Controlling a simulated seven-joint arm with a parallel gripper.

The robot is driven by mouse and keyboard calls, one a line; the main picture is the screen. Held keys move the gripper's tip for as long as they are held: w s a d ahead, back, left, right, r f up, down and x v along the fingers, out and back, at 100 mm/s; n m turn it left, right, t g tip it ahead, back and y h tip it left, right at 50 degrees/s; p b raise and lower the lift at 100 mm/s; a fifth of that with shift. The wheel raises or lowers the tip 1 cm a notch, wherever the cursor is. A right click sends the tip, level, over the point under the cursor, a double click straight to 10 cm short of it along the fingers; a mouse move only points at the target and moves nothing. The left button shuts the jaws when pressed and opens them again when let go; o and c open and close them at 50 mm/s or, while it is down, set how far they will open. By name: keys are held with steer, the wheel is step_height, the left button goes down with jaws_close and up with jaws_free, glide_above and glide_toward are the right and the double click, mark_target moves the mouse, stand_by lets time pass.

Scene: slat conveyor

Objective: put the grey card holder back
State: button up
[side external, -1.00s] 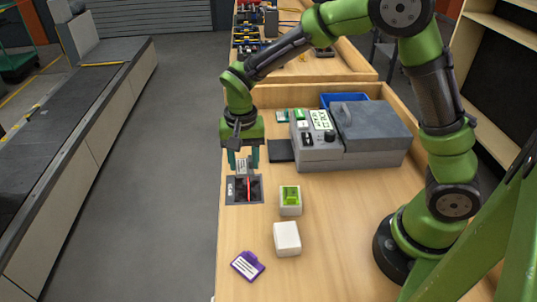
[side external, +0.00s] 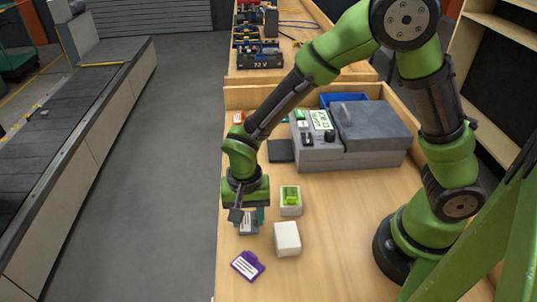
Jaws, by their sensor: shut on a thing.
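My gripper (side external: 249,222) is shut on the grey card holder (side external: 248,229), which has a white label and hangs below the dark gripper body between the teal fingers. The holder is at the left side of the wooden table, left of the white blocks and above the purple card holder in the picture. I cannot tell whether it touches the table. My gripper's body hides part of it.
A purple card holder (side external: 247,266) lies close in front. To the right stand a plain white block (side external: 287,239) and a white block with a green top (side external: 290,200). A grey machine (side external: 340,140) stands behind. The table's left edge is near.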

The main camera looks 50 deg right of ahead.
mark_target(248, 222)
steer(key=shift+f, duration=0.45)
steer(key=shift+f, duration=0.1)
steer(key=o, duration=1)
step_height(248, 222, up, 11)
steer(key=shift+s+d+r+n+t+y, duration=0.35)
steer(key=shift+s+d+r+n+t, duration=0.75)
steer(key=shift+d+r, duration=1.15)
steer(key=shift+s+d+r+n+t+y, duration=0.3)
steer(key=shift+s+d+r+n+t, duration=0.25)
steer(key=shift+s+d+r+t, duration=1.1)
steer(key=shift+s+d+r+n+t+y, duration=0.35)
steer(key=shift+s+d+r+n+t, duration=0.85)
steer(key=shift+d+r, duration=1.65)
